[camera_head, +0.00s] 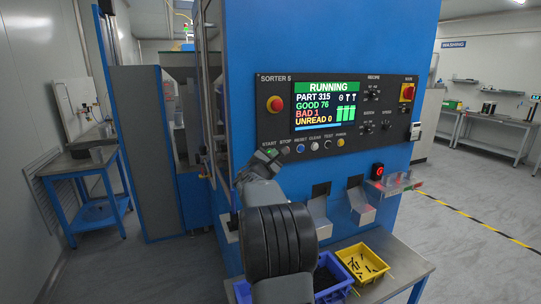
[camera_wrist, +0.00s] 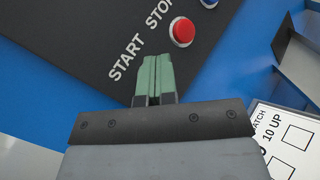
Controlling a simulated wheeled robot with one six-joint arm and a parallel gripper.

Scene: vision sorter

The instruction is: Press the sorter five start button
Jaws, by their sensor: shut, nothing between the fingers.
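The dark control panel (camera_head: 262,127) labelled SORTER 5 is on the blue machine. Its screen (camera_head: 330,102) reads RUNNING. The START label is at the panel's lower left, and it also shows large in the wrist view (camera_wrist: 127,58). My gripper (camera_head: 266,156) is shut and empty, with its fingertips at the place below that label. In the wrist view the greenish fingers (camera_wrist: 154,78) hide the start button. Whether they touch it I cannot tell. The red stop button (camera_wrist: 182,32) is just right of the fingertips.
Reset, clear, test and purge buttons (camera_head: 341,142) continue the row rightwards. A red emergency button (camera_head: 275,103) sits higher. Below are metal chutes (camera_head: 320,215), a yellow bin (camera_head: 375,254) with dark parts and a blue bin (camera_head: 329,292). Open floor lies right.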

